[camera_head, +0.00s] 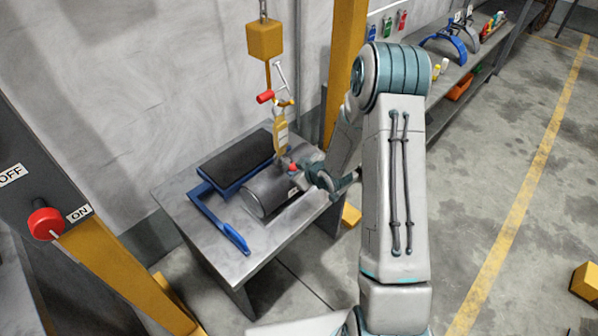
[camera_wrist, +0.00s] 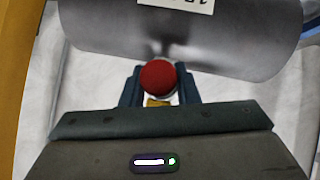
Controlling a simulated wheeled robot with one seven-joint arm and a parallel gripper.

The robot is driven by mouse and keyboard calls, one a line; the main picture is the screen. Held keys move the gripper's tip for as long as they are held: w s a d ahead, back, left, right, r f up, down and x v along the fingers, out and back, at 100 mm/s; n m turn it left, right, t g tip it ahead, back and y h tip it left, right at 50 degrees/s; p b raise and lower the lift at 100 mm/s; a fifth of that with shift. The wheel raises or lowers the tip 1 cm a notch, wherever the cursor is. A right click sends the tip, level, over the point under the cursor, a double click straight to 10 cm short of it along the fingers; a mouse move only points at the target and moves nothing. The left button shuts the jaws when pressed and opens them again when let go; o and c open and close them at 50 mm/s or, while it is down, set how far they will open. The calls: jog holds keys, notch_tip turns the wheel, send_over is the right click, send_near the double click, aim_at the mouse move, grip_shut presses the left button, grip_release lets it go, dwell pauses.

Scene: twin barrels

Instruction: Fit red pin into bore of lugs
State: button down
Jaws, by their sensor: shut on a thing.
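The red pin shows in the wrist view as a round red head (camera_wrist: 158,76) between the two dark fingers of my gripper (camera_wrist: 158,90), which is shut on it. In the head view its red end (camera_head: 293,168) shows at my gripper (camera_head: 303,173), beside the grey barrel (camera_head: 268,190) on the table. The barrel's curved side is close beyond the fingers in the wrist view (camera_wrist: 185,40). The lugs and their bore cannot be made out. The pin's shaft is mostly hidden, and I cannot tell whether its tip is in a bore.
A yellow hoist block (camera_head: 265,40) hangs over the grey table (camera_head: 172,192), with a yellow hanging piece (camera_head: 281,130) reaching down to the barrel. A yellow post (camera_head: 345,60) stands behind.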

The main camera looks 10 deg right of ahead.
jog(key=shift+w+a, duration=0.5)
jog(key=shift+w, duration=0.2)
jog(key=c, duration=1)
grip_release()
jog(key=shift+c, duration=0.2)
jog(key=v, duration=1.3)
jog(key=shift+s+r+p, duration=0.2)
jog(key=shift+s+p, duration=0.1)
jog(key=shift+s, duration=0.05)
jog(key=shift+d, duration=0.1)
